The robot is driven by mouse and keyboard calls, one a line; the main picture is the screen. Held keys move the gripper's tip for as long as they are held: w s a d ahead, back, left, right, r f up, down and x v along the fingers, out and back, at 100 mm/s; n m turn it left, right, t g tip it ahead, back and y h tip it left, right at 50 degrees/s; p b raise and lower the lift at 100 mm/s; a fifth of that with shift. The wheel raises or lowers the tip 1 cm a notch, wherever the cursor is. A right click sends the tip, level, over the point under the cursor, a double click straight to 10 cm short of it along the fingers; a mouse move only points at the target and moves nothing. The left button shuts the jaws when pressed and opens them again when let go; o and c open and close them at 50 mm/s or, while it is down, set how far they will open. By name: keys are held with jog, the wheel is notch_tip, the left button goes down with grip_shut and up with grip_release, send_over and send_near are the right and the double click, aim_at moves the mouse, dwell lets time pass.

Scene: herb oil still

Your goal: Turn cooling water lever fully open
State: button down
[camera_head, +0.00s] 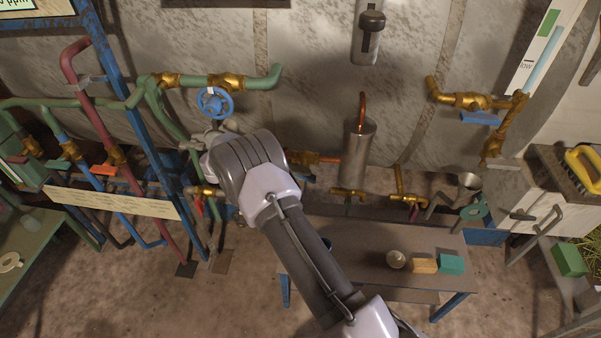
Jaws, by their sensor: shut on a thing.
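My gripper (207,140) is at the left centre, just below the blue handwheel (215,103) on the green pipe. My bulky wrist covers the fingertips and whatever they are shut on, so I cannot tell what is held. Which lever is the cooling water lever is not clear from this view. A blue lever (480,118) sits under a brass valve (470,100) at the upper right, well apart from my gripper. A red lever (199,208) hangs from a brass tap below my gripper.
A steel cylinder (357,155) with a copper pipe stands right of my wrist. A blue-legged table (350,268) holds a small round bowl (396,259), an orange block (424,266) and a teal block (451,264). Red, blue and green pipes crowd the left side.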

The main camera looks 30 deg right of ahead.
jog(key=h, duration=0.1)
jog(key=n+g+h, duration=0.1)
jog(key=h, duration=0.1)
jog(key=h+b, duration=0.1)
jog(key=h, duration=0.1)
jog(key=shift+f+n+g, duration=0.25)
jog(key=shift+n+g, duration=0.15)
dwell(0.4)
jog(key=c, duration=1.5)
grip_release()
jog(key=shift+o, duration=0.2)
jog(key=shift+a, duration=0.1)
